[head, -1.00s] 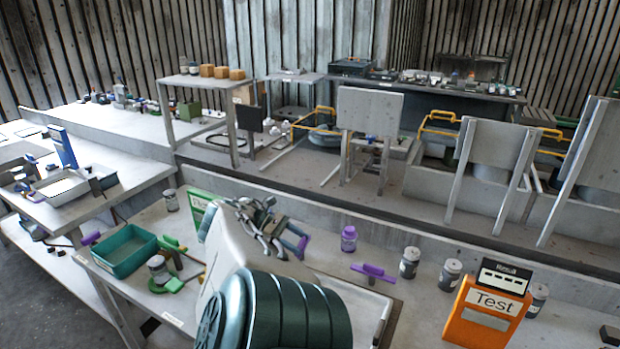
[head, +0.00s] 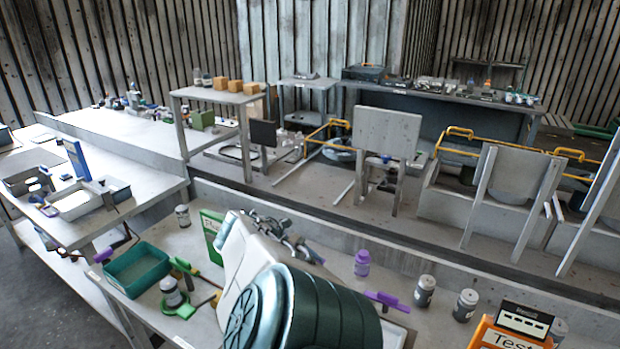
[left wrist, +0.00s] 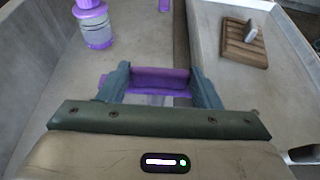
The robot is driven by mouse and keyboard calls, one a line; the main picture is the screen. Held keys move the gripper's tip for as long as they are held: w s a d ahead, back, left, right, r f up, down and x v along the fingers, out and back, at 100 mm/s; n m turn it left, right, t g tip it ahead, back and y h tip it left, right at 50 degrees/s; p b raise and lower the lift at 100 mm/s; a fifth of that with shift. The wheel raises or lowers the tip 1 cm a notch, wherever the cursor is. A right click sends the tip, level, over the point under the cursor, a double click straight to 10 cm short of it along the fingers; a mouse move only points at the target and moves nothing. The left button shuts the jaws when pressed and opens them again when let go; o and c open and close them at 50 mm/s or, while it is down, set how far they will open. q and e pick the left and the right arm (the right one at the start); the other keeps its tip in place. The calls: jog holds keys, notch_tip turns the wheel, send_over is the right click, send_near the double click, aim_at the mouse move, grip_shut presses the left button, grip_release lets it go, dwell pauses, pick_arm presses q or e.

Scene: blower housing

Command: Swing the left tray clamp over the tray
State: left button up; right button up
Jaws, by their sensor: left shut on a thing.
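My left gripper (left wrist: 160,88) is shut on the purple handle (left wrist: 160,78) of the left tray clamp, which lies crosswise between the two blue-grey fingers in the left wrist view. In the head view my left arm hides most of this clamp and the gripper (head: 308,252). The light grey tray (left wrist: 208,62) lies to the right of the gripper in the left wrist view, with the held handle outside its raised edge. A second purple clamp (head: 385,299) is beyond, at the tray's far end. My right gripper is in neither view.
A wooden block (left wrist: 243,45) with a light peg sits in the tray. A purple-capped jar (head: 361,263) stands behind the clamps. Grey jars (head: 424,291) and an orange tester (head: 497,335) are to the right; a teal bin (head: 137,270) is left.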

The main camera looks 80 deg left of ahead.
pick_arm(q)
jog(key=o, duration=1.4)
jog(key=shift+r+p, duration=0.3)
jog(key=shift+r, duration=0.2)
jog(key=s+d+r+p, duration=0.1)
jog(key=d+p, duration=0.2)
jog(key=d, duration=0.2)
jog(key=d+r+p, duration=0.1)
jog(key=d+p, duration=0.1)
jog(key=d, duration=0.3)
jog(key=s+d+r+p, duration=0.1)
jog(key=d+r+p, duration=0.1)
jog(key=d, duration=0.4)
jog(key=shift+s+p, duration=0.3)
jog(key=shift+p, duration=0.5)
